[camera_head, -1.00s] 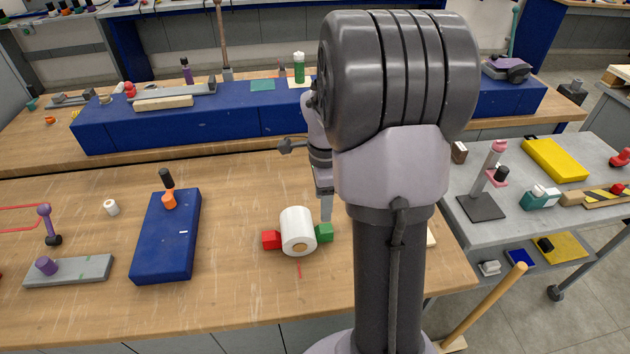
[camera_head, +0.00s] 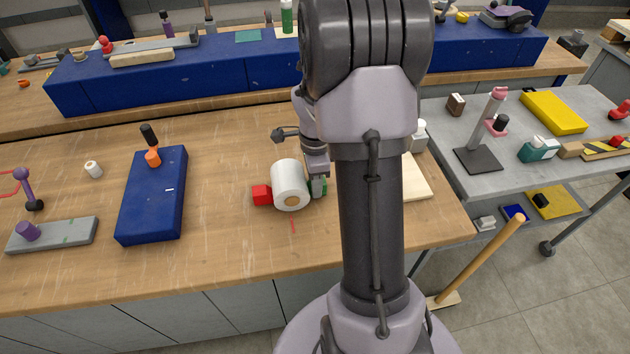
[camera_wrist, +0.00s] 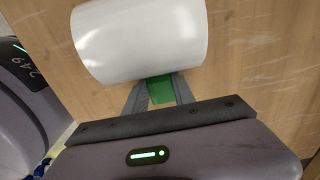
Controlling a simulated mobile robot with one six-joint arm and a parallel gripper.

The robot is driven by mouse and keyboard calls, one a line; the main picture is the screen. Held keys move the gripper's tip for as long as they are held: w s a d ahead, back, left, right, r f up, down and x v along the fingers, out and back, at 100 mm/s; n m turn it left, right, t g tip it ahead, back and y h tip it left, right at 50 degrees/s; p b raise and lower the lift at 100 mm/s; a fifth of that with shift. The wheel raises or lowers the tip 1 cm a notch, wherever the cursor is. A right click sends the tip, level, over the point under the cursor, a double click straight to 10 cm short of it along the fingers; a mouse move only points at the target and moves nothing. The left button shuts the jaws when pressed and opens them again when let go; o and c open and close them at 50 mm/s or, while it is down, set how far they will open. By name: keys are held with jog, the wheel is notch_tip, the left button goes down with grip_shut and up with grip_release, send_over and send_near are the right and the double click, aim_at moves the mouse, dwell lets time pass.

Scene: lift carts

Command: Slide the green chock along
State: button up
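The green chock (camera_wrist: 160,89) sits between my gripper's two fingers in the wrist view, right beside the white roll (camera_wrist: 140,40). In the head view, my gripper (camera_head: 319,187) is down at table height and hides most of the green chock (camera_head: 325,187). The white roll (camera_head: 289,182) lies on the wooden table with the red chock (camera_head: 262,195) against its left side. The fingers of my gripper (camera_wrist: 159,88) flank the chock closely; whether they press on it I cannot tell.
A blue block (camera_head: 153,205) with an orange and black piece stands to the left. A grey plate (camera_head: 60,235) with a purple knob is farther left. A long blue riser (camera_head: 200,80) runs behind. The table in front of the roll is clear.

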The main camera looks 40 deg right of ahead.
grip_shut()
jog(key=shift+s+d, duration=0.55)
jog(key=shift+d, duration=0.35)
jog(key=shift+s+d, duration=0.5)
jog(key=shift+d, duration=0.35)
jog(key=o, duration=0.8)
grip_release()
